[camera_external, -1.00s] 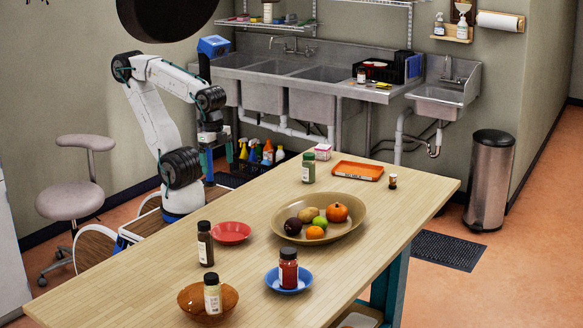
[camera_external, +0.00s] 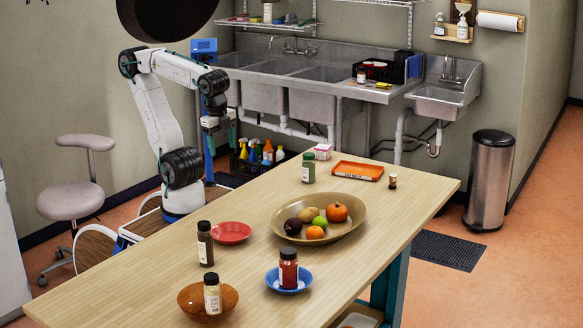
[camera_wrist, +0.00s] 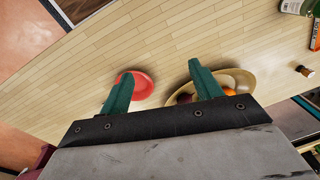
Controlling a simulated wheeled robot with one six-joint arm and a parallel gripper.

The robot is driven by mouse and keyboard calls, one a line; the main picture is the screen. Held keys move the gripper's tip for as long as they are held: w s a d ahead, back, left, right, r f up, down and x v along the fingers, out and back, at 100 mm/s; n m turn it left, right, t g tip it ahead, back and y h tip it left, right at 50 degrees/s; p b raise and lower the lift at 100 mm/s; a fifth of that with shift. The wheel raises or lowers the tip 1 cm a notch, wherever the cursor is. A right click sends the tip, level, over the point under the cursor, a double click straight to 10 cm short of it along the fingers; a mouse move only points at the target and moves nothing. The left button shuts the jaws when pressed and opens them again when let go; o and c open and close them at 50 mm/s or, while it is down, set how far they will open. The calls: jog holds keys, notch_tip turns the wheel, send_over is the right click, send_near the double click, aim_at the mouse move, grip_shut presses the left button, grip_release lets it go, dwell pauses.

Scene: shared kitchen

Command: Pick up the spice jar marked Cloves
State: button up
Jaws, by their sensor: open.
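Several jars stand on the table; I cannot read which is marked Cloves. A dark-capped brown jar (camera_external: 205,245) stands left of the red plate. A pale tan jar (camera_external: 213,297) stands in the brown bowl, and a red jar (camera_external: 288,270) on the blue plate. A green jar (camera_external: 308,170) and a small brown bottle (camera_external: 393,181) are at the far end; the wrist view also shows the green jar (camera_wrist: 294,6) and small bottle (camera_wrist: 304,71). My gripper (camera_external: 220,143) is open and empty, beyond the table's left edge in the external view; its green fingers (camera_wrist: 161,72) point over the table.
The wooden table (camera_external: 160,262) also holds a red plate (camera_external: 231,232), a wide tan bowl (camera_external: 345,231) of fruit and vegetables, an orange tray (camera_external: 357,164) and a small pink-white box (camera_external: 323,153). The sink counter (camera_external: 345,91) stands behind. Bare tabletop lies right of the blue plate.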

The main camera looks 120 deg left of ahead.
jog(key=w+d+r+m+y, duration=0.1)
jog(key=w+d+m+y, duration=0.35)
jog(key=w+m, duration=0.3)
jog(key=m+t+y, duration=0.4)
jog(key=m+t, duration=0.4)
jog(key=m, duration=0.8)
send_over(211, 241)
jog(key=s+d, duration=0.3)
jog(key=s, duration=0.2)
jog(key=f, duration=0.1)
notch_tip(211, 241, down, 14)
jog(key=d, duration=0.1)
jog(key=shift+m+t, duration=0.3)
jog(key=shift+m, duration=0.05)
jog(key=x, duration=0.7)
jog(key=shift+s+a+f, duration=0.2)
jog(key=shift+a+f, duration=0.05)
jog(key=shift+f, duration=0.25)
jog(key=c, duration=1.2)
jog(key=shift+o, duration=0.2)
